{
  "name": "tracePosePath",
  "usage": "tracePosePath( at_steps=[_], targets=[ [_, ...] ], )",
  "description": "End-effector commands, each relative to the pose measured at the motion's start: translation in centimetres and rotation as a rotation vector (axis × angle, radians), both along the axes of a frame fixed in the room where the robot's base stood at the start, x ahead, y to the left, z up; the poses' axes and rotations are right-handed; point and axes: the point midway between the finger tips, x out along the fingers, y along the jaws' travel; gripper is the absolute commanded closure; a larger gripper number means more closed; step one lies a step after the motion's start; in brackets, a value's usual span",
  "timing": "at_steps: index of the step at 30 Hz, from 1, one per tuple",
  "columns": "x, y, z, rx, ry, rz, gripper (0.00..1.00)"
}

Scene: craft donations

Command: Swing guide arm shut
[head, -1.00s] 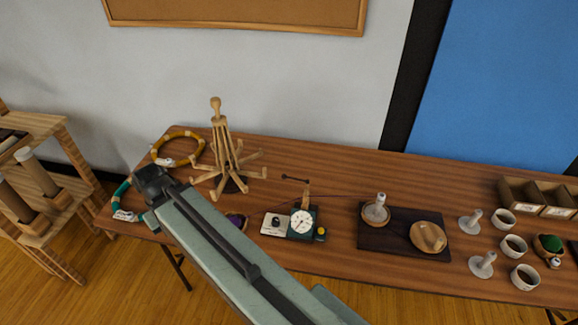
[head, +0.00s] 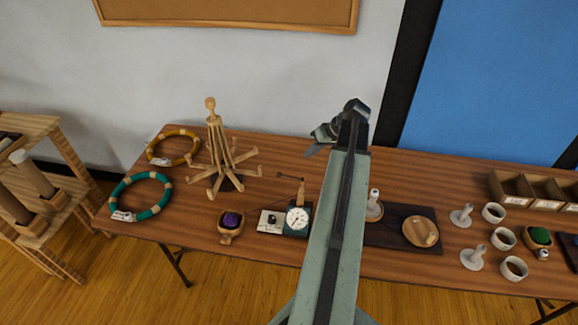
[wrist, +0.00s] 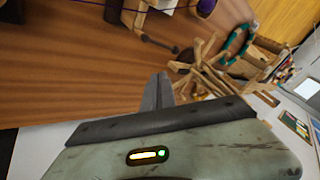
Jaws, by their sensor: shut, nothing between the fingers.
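The guide arm (head: 291,177) is a thin dark rod with a knobbed end. It sticks out to the left from the top of a small tan post (head: 301,194) on the dial device (head: 298,219). In the wrist view the guide arm (wrist: 159,43) shows beyond my fingers, apart from them. My gripper (head: 322,136) is over the back of the table, to the right of the guide arm and higher in the picture. In the wrist view its fingers (wrist: 158,90) are together and empty. My own arm covers the table just right of the device.
A wooden yarn swift (head: 222,160) stands left of the device. A bowl with purple yarn (head: 231,222) sits at the front. Teal (head: 154,211) and yellow (head: 168,160) hoops lie further left. A dark board (head: 385,238) and several cups are on the right.

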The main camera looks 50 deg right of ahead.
Motion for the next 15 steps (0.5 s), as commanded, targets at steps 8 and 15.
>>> tracePosePath(
  at_steps=[8, 15],
  targets=[
    [-0.2, -0.5, -0.9, -0.002, -0.009, -0.006, 1.00],
    [2.3, 0.5, -5.4, -0.002, -0.008, -0.005, 1.00]
  ],
)
